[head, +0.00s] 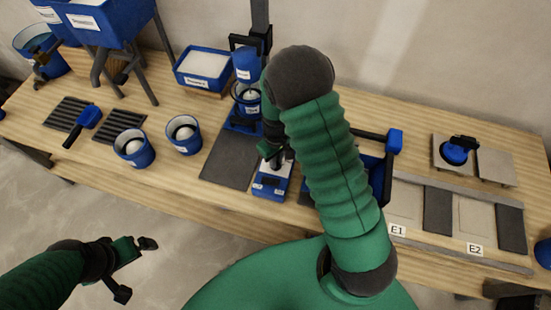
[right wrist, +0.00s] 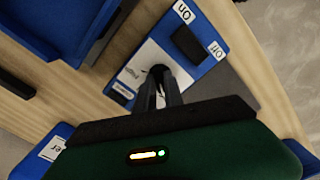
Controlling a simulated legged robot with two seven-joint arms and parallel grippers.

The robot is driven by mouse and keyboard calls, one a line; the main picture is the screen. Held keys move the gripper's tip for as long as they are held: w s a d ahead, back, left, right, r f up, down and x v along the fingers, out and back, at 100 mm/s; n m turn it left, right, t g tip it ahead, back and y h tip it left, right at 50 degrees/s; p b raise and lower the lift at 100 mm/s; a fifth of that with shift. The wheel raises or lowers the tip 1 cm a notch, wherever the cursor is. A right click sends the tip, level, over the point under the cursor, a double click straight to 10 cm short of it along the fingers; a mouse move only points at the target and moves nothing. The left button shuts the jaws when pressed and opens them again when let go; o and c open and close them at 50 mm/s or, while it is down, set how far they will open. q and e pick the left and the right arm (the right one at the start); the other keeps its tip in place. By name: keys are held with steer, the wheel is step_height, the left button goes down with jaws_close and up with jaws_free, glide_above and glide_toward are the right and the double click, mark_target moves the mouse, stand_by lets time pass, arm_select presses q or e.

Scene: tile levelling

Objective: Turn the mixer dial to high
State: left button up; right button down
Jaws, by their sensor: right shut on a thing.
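The mixer control box (head: 272,187) is blue with a white top and sits near the table's front edge, in front of the mixer (head: 246,65). My left gripper (head: 136,269) is open and empty, off the table's front.
Two blue buckets (head: 134,148) (head: 183,135) stand left of the mixer's dark mat (head: 228,162). A blue tub of white material (head: 203,68) stands behind. On the right are tile bays E1 and E2 (head: 475,217) and a suction lifter (head: 457,152) on a tile.

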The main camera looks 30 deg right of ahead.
steer(key=m+p, duration=0.2)
steer(key=m, duration=0.1)
steer(key=shift+r, duration=0.2)
steer(key=m+p, duration=0.1)
steer(key=m, duration=0.1)
steer(key=shift+m+p, duration=0.4)
steer(key=m+p, duration=0.2)
steer(key=m, duration=0.1)
steer(key=shift+w+m, duration=0.1)
steer(key=shift+m, duration=0.2)
steer(key=m+p, duration=0.1)
steer(key=m, duration=0.2)
steer(key=shift+m+p, duration=0.3)
steer(key=shift+p, duration=0.1)
steer(key=m+p, duration=0.2)
steer(key=m, duration=0.3)
steer(key=m+p, duration=0.2)
steer(key=m, duration=0.3)
steer(key=shift+d+f, duration=0.1)
steer(key=shift+m, duration=0.3)
steer(key=c, duration=1.4)
jaws_free()
steer(key=shift+f, duration=0.1)
steer(key=shift+c, duration=0.2)
